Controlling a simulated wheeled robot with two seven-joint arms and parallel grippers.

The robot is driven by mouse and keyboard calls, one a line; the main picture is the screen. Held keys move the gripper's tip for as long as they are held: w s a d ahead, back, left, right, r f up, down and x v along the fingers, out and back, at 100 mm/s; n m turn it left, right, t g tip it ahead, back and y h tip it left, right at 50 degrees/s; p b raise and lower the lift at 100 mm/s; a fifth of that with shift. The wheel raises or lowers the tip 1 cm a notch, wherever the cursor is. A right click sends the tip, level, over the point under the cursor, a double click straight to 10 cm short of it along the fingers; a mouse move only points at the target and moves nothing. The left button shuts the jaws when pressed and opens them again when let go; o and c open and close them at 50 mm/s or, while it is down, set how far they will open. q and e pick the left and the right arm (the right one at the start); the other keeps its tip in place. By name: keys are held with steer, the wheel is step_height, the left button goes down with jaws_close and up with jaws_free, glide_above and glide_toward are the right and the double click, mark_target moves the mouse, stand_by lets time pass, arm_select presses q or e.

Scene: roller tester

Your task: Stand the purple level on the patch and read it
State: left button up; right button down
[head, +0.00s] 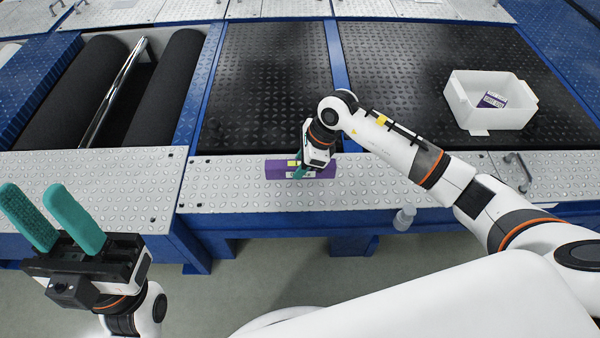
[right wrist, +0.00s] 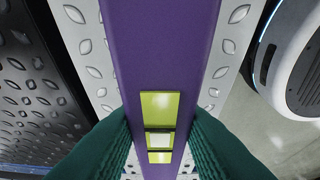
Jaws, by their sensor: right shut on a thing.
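The purple level (head: 277,170) lies lengthwise along the front silver tread-plate ledge, at the middle of the head view. My right gripper (head: 300,172) is shut on it near its middle. In the right wrist view the purple level (right wrist: 160,45) runs up between the green fingertips (right wrist: 160,138), with a yellow-green vial window beside them. I cannot tell whether the level touches the plate. My left gripper (head: 55,215) is open and empty at the lower left, with its two green fingers apart. I cannot make out a distinct patch.
A white bin (head: 462,98) with a purple-and-white box (head: 492,100) in it stands on the black plate at right. A small clear bottle (head: 404,218) is at the ledge's front edge. Black rollers (head: 85,85) lie in an opening at left. The ledge left of the level is clear.

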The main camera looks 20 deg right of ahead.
steer(key=shift+f+b, duration=0.3)
steer(key=shift+f, duration=1.05)
steer(key=shift+f, duration=0.15)
steer(key=c, duration=1.1)
jaws_free()
